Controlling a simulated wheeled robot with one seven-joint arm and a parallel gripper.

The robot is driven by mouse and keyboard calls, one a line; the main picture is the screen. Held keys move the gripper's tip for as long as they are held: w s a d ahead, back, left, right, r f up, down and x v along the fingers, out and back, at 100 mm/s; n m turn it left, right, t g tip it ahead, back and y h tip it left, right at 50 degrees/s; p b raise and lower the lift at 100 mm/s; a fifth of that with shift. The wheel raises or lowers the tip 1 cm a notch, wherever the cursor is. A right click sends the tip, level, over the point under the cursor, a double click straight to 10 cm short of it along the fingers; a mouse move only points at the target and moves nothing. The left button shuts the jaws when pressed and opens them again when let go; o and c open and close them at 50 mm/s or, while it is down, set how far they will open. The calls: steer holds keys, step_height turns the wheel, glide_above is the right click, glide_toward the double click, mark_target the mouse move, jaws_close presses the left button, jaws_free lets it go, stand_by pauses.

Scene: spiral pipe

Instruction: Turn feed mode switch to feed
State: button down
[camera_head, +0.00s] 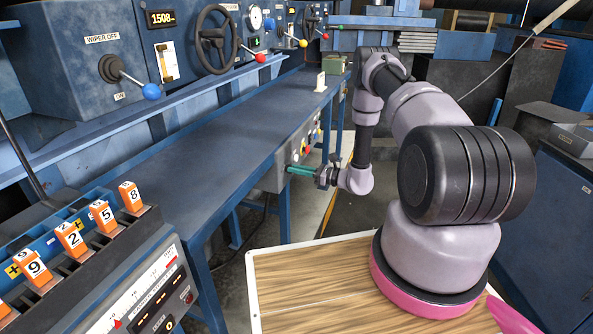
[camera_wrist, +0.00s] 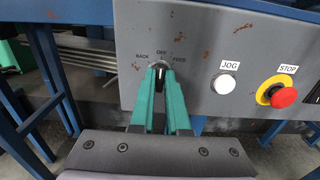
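The feed mode switch (camera_wrist: 159,78) is a small dark knob on the grey panel, under the labels BACK, OFF and FEED. Its visible part stands about upright, toward OFF. My gripper (camera_wrist: 161,74) has green fingers, one on each side of the knob, with no clear gap at the tips; it looks shut on the knob. The fingers hide the knob's lower part.
Right of the switch are a white JOG button (camera_wrist: 224,84) and a red STOP button (camera_wrist: 283,96) on a yellow base. The long blue bench (camera_head: 215,145) runs left of my arm. Blue frame legs stand below the panel.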

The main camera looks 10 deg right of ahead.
steer(key=shift+m, duration=0.4)
steer(key=shift+w+d+f+m, duration=0.1)
steer(key=shift+d+m, duration=0.05)
steer(key=shift+m, duration=4.45)
steer(key=c, duration=0.9)
jaws_free()
steer(key=shift+d, duration=0.15)
steer(key=v, duration=1)
steer(key=shift+s+d, duration=0.2)
